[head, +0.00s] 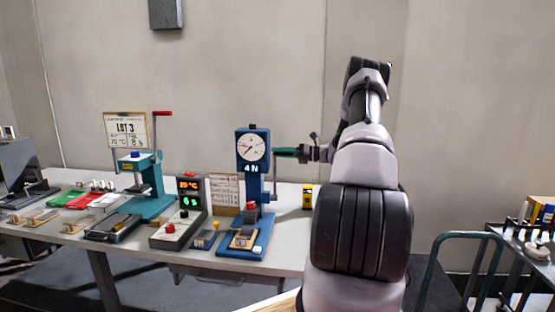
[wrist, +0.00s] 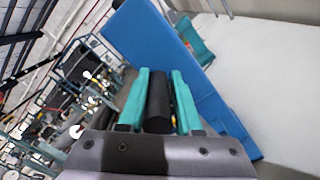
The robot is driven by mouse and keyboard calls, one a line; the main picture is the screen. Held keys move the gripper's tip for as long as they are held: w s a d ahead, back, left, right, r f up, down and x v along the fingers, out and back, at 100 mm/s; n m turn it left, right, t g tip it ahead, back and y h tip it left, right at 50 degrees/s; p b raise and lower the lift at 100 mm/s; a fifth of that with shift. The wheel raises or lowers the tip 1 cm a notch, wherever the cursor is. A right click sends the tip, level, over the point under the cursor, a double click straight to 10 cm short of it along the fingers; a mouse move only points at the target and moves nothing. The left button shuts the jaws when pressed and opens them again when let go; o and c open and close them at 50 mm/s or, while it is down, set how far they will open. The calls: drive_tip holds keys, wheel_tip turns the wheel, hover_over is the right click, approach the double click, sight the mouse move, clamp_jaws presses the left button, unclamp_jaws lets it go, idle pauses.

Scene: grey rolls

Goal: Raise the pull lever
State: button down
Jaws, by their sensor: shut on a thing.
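The blue test stand (head: 254,178) stands upright on the table, with a round white dial (head: 252,148) and a display reading "4 N". My gripper (head: 285,152) reaches in from the right, at dial height beside the stand. In the wrist view my gripper's teal fingers (wrist: 158,80) are shut on a black cylindrical grip (wrist: 158,102), which I take to be the pull lever's handle. The stand's blue side (wrist: 165,45) is just beyond it. In the head view the grip is hidden by the fingers, and how the lever joins the stand is unclear.
Left of the stand are a control box (head: 180,225) with lit displays and a teal press (head: 147,185) with a red-tipped lever (head: 163,113). A small yellow device (head: 307,196) stands right of the stand. A cart rail (head: 465,236) is at the lower right.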

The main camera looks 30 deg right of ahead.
drive_tip(key=shift+w+d+f+m, duration=0.25)
drive_tip(key=shift+w+d, duration=0.3)
drive_tip(key=shift+w, duration=0.15)
drive_tip(key=shift+w+d+f+m, duration=0.15)
drive_tip(key=shift+w+d+f, duration=0.1)
drive_tip(key=shift+w+d, duration=0.35)
drive_tip(key=shift+w+a, duration=0.1)
drive_tip(key=shift+f, duration=0.1)
drive_tip(key=c, duration=0.7)
unclamp_jaws()
drive_tip(key=shift+w, duration=0.1)
drive_tip(key=shift+o, duration=0.2)
drive_tip(key=shift+r, duration=0.2)
drive_tip(key=v, duration=1)
drive_tip(key=shift+s+d, duration=0.25)
drive_tip(key=shift+d, duration=0.1)
